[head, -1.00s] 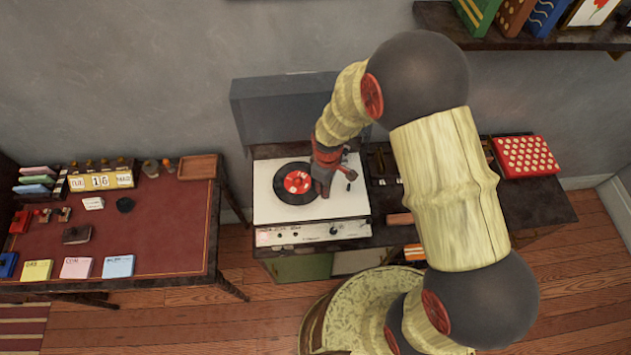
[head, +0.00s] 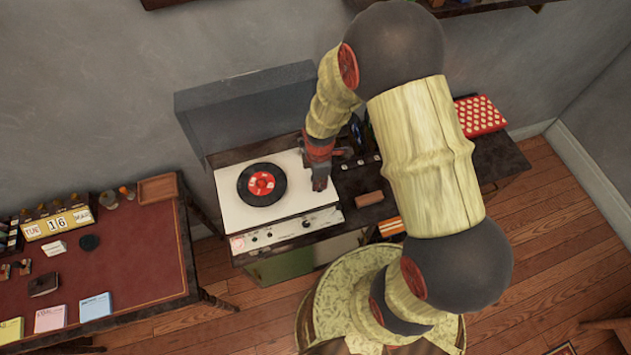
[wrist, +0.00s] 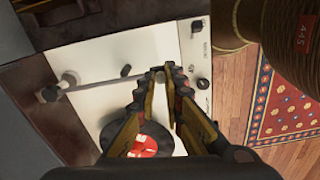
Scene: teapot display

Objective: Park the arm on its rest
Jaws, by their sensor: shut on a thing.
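The record player (head: 240,216) has a white deck, with a black record with a red label (head: 262,184) lying on it. My gripper (head: 320,184) is low over the deck, to the right of the record and clear of it. In the wrist view my gripper (wrist: 160,72) is shut on the free end of the thin tonearm (wrist: 100,82). The tonearm runs left to its dark pivot (wrist: 50,93). A small dark post (wrist: 125,70) stands close beside the tonearm; I cannot tell whether they touch. In the head view my gripper mostly hides the tonearm.
The raised grey lid (head: 245,105) stands behind the deck. A brown block (head: 369,198) and a red dotted box (head: 480,115) lie on the cabinet to the right. A red-topped desk (head: 130,245) stands at the left. Control knobs (head: 268,236) line the deck's front.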

